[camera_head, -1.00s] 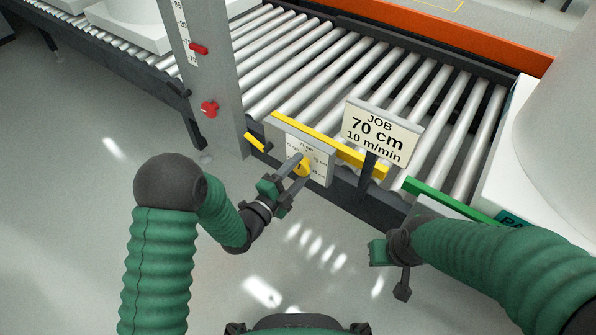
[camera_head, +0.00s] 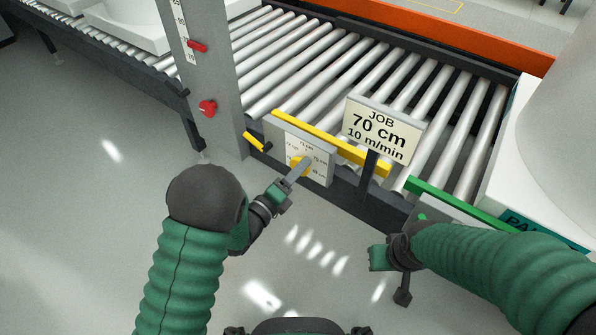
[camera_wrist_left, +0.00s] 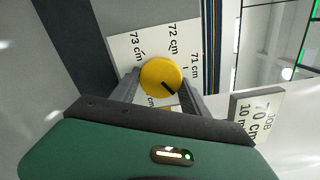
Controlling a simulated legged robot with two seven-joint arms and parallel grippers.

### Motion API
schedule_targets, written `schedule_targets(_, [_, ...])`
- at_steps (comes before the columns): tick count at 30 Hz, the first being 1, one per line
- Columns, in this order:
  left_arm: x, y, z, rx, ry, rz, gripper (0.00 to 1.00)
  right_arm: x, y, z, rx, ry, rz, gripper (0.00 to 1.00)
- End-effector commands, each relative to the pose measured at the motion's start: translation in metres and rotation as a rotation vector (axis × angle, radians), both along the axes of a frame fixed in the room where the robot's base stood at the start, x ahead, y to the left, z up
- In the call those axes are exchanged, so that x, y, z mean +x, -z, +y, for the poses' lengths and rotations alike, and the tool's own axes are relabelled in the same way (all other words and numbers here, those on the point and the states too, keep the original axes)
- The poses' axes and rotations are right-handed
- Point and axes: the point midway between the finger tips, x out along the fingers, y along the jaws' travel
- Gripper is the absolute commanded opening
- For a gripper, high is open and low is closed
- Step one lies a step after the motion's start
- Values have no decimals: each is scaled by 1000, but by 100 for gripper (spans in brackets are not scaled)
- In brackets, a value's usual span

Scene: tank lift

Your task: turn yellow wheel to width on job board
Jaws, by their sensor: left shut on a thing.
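The yellow wheel (camera_head: 296,163) sits on a pale dial plate (camera_head: 319,171) on the conveyor's near side. In the left wrist view the wheel (camera_wrist_left: 158,74) shows a black mark pointing to the lower right, past the 71 cm label on the side away from 72 cm. The label there is hidden by a finger. My left gripper (camera_head: 301,168) is shut on the wheel, its fingers (camera_wrist_left: 158,88) on either side of it. The job board (camera_head: 380,131) reads 70 cm and 10 m/min. My right gripper (camera_head: 390,270) hangs below the board, apart from everything; its opening is unclear.
A grey post (camera_head: 210,85) with a red pointer and a red knob (camera_head: 207,108) stands left of the dial. A yellow rail (camera_head: 335,145) runs just behind the dial plate, and a green rail (camera_head: 460,206) lies to the right. Open floor is in front.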

Motion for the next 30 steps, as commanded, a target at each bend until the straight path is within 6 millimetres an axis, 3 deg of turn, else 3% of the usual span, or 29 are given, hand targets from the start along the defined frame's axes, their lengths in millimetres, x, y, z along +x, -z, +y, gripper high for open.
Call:
schedule_targets(1, [-3, 7, -2, 15, 6, 9, 13, 0, 1, 0, 0, 0, 0, 0])
schedule_targets(17, [-4, 8, -2, 36, 8, -3, 13, 0, 2, 0, 0, 0, 0, 0])
schedule_targets(18, [-4, 8, -2, 36, 8, -3, 56, 0, 2, 0, 0, 0, 0, 0])
schedule_targets(23, [-3, 6, -1, 34, 6, -8, 75, 0, 2, 0, 0, 0, 0, 0])
schedule_targets(30, [-2, 3, -1, 32, 3, -14, 75, 0, 1, 0, 0, 0, 0, 0])
